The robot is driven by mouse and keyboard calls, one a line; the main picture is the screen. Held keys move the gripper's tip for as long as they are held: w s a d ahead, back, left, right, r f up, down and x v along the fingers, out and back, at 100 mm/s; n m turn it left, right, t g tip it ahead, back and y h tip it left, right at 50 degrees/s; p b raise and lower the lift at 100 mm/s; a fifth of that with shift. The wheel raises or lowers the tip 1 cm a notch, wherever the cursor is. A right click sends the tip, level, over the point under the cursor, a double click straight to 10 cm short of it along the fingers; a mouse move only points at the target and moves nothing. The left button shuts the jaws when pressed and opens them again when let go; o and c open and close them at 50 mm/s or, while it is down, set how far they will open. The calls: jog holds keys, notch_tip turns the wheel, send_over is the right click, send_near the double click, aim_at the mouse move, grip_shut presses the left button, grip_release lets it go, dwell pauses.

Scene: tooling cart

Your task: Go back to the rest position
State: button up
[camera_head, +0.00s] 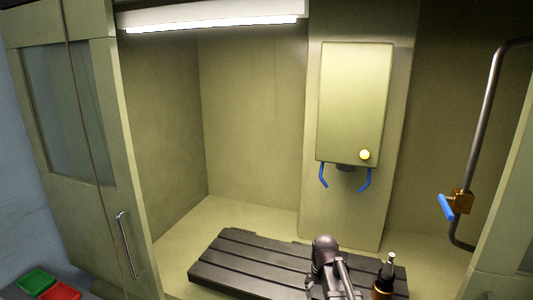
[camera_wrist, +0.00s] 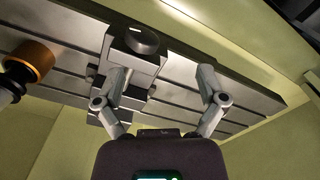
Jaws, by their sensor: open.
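My gripper (camera_wrist: 162,75) is in the wrist view with its two grey fingers spread wide apart, open and holding nothing. The tip of its left finger lies in front of a dark block with a round black knob (camera_wrist: 142,40); I cannot tell whether they touch. In the head view dark parts of my arm show at the bottom middle, over the slotted plate; the fingers cannot be made out there.
A dark slotted plate (camera_head: 250,262) lies on the cabinet floor. A black-and-orange tool holder (camera_head: 383,282) stands at its right; its orange ring (camera_wrist: 34,58) shows in the wrist view. A box with blue levers (camera_head: 352,105) is above. A bent pipe (camera_head: 492,90) stands right.

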jog(key=s+f+m+b, duration=0.1)
jog(key=s+f+b, duration=0.5)
jog(key=s, duration=0.5)
jog(key=shift+s+f+m, duration=0.3)
jog(key=shift+f+m, duration=0.1)
jog(key=shift+f, duration=0.5)
jog(key=c, duration=0.5)
jog(key=shift+o, duration=0.2)
